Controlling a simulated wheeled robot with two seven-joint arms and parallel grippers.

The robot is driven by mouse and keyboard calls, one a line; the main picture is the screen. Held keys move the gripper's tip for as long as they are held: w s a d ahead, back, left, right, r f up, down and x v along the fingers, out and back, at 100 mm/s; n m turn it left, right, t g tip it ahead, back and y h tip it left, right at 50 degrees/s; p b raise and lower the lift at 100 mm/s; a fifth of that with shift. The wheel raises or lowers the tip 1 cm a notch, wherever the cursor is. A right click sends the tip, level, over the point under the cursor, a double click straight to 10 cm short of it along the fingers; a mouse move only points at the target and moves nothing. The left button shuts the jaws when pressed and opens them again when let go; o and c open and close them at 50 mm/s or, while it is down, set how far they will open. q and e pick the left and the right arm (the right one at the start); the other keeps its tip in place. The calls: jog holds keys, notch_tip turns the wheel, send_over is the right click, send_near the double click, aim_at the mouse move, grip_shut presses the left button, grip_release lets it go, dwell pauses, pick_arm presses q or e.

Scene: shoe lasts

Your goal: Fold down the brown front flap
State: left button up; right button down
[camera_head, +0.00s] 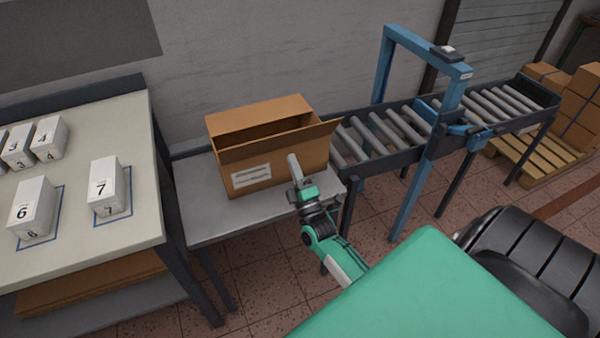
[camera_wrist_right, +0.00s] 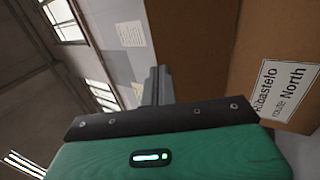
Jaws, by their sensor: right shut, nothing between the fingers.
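An open brown cardboard box (camera_head: 278,172) stands on the grey table, with a white label (camera_head: 251,176) on its front wall. Its brown front flap (camera_head: 270,145) stands up along the front edge, its right end reaching past the box corner. My right gripper (camera_head: 293,160) is shut and empty, upright in front of the box's front side. In the right wrist view its closed fingers (camera_wrist_right: 157,85) are beside the brown cardboard (camera_wrist_right: 265,50), and the label (camera_wrist_right: 285,90) reads "Ribastelo route North". I cannot tell whether the fingers touch the cardboard. My left gripper is not in view.
A roller conveyor (camera_head: 375,135) with a blue frame (camera_head: 420,140) adjoins the grey table (camera_head: 215,215) on the right. A left table (camera_head: 75,225) holds numbered white boxes (camera_head: 105,185). Stacked cartons (camera_head: 580,95) stand on a pallet at the far right.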

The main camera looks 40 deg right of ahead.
aim_at(283, 135)
jog(key=p+x, duration=0.1)
jog(key=x, duration=0.4)
jog(key=shift+w, duration=0.1)
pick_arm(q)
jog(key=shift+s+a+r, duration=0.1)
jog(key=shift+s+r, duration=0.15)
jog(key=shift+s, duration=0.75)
pick_arm(e)
jog(key=shift+w+r, duration=0.1)
jog(key=shift+w, duration=0.1)
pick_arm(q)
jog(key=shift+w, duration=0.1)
